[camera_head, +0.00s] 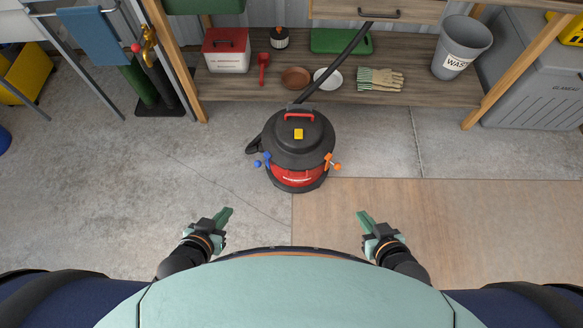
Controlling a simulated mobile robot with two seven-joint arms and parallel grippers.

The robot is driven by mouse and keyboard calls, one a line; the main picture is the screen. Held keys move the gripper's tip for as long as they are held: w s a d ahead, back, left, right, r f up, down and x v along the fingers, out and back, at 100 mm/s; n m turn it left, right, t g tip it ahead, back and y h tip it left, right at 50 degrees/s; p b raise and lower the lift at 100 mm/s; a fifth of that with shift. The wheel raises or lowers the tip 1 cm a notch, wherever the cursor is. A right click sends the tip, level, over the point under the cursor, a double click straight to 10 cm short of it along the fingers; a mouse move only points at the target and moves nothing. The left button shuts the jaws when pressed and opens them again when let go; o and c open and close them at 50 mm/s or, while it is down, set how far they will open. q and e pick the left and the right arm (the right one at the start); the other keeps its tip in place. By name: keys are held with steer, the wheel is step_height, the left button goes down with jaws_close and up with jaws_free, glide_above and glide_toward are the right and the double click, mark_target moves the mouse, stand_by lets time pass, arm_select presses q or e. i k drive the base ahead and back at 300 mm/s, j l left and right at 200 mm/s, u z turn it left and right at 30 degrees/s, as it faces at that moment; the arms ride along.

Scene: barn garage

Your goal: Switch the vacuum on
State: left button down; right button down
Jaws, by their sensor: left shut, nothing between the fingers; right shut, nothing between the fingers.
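The vacuum (296,158) stands upright on the floor ahead of me, with a black lid, a red band around its lower body and a red carry handle on top. A small yellow square switch (298,134) sits on its lid. A black hose rises from it to the upper right. My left gripper (226,213) is shut and empty, in front and to the left of the vacuum. My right gripper (362,215) is shut and empty, in front and to the right. Both are apart from the vacuum.
A wooden shelf (410,92) behind the vacuum holds a red-and-white box (226,50), gloves (380,78), bowls and a grey waste bin (461,47). Blue (262,161) and orange (332,162) clips sit at the vacuum's sides. Floor between my grippers and the vacuum is clear.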

mark_target(298, 132)
steer(key=i+j+z, duration=0.25)
steer(key=j, duration=0.35)
steer(key=i+j+z, duration=0.15)
steer(key=i+j, duration=0.15)
steer(key=i+j+z, duration=0.15)
steer(key=j, duration=0.25)
steer(key=i+j+z, duration=0.1)
steer(key=j, duration=0.25)
